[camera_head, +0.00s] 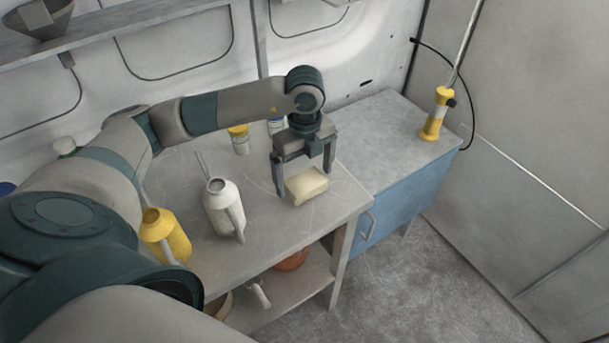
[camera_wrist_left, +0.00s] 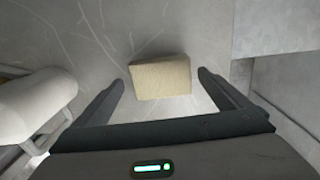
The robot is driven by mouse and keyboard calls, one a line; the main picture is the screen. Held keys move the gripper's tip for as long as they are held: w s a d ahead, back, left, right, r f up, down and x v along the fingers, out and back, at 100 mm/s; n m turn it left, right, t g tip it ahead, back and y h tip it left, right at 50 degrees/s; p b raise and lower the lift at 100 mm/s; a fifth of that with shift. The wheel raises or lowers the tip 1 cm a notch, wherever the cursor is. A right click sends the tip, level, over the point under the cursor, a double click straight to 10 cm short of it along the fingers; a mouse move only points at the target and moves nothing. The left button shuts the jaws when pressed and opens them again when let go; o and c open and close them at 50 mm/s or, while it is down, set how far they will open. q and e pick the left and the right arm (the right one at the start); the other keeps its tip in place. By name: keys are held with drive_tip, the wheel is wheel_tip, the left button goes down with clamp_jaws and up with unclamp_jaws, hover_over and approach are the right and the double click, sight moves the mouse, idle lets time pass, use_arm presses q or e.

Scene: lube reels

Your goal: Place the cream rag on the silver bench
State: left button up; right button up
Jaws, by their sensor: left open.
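The cream rag (camera_head: 307,186) is a small folded block lying on the scratched grey metal bench (camera_head: 275,230), near its right end. My left gripper (camera_head: 303,178) is open above the bench, pointing down, with its fingers on either side of the rag in the head view. In the left wrist view the rag (camera_wrist_left: 160,77) lies just beyond the fingertips, roughly centred between them. I cannot tell whether a finger touches it. My right gripper is not in view.
A white oil can (camera_head: 222,207) and a yellow can (camera_head: 163,236) stand left of the rag. Small containers (camera_head: 239,139) are behind.

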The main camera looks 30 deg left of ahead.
sight(305, 180)
use_arm(q)
wheel_tip(305, 180, up, 11)
drive_tip(key=b, duration=0.2)
drive_tip(key=shift+r+b, duration=0.2)
drive_tip(key=shift+b, duration=0.15)
idle(0.4)
drive_tip(key=shift+d, duration=0.1)
